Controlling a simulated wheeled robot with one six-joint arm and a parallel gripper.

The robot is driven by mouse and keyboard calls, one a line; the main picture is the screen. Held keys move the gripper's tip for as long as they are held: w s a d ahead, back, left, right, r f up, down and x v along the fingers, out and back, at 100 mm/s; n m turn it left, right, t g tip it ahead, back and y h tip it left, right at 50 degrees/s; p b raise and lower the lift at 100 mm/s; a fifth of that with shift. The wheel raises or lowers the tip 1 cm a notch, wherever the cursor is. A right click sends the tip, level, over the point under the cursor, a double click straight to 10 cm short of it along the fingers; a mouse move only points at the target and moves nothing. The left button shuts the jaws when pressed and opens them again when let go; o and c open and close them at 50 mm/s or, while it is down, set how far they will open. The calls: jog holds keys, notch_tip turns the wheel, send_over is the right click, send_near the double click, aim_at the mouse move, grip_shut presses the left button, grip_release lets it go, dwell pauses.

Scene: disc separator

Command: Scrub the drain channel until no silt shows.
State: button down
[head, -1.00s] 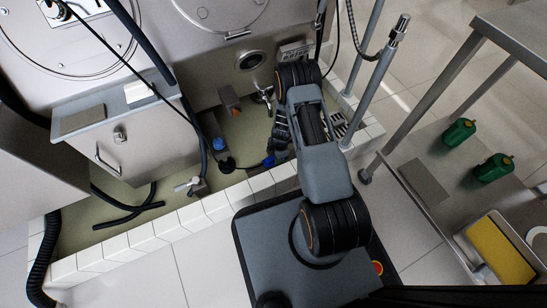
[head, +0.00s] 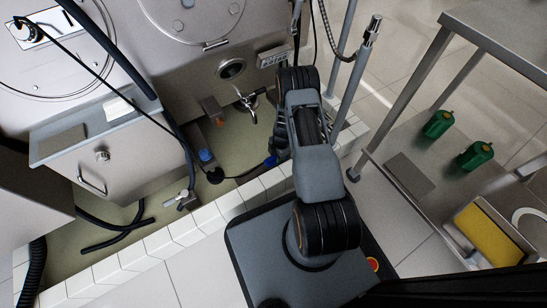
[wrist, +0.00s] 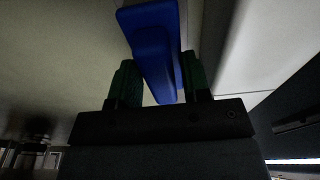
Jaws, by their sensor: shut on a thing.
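My gripper (wrist: 157,85) is shut on a blue tool (wrist: 155,45), whose block-like handle stands between the two green fingers in the wrist view. I take it to be a brush; no bristles show. In the head view my gripper (head: 278,140) is partly hidden by my own arm, low over the right end of the sunken channel. A bit of the blue tool (head: 271,161) shows below it, near the tiled kerb. The drain channel (head: 233,137) has an olive-green floor. I cannot tell silt from floor colour, and the part under my arm is hidden.
A white tiled kerb (head: 150,246) edges the channel. Black hoses (head: 115,238), a blue-capped fitting (head: 206,155) and a valve (head: 187,199) lie in or beside it. Steel posts stand right of my arm. A steel table (head: 408,176) holds green bottles (head: 438,123) and a yellow-filled tray (head: 490,237).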

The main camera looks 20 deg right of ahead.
jog(key=shift+s+f, duration=0.15)
dwell(0.3)
jog(key=shift+r+p, duration=1.85)
jog(key=shift+r, duration=1.7)
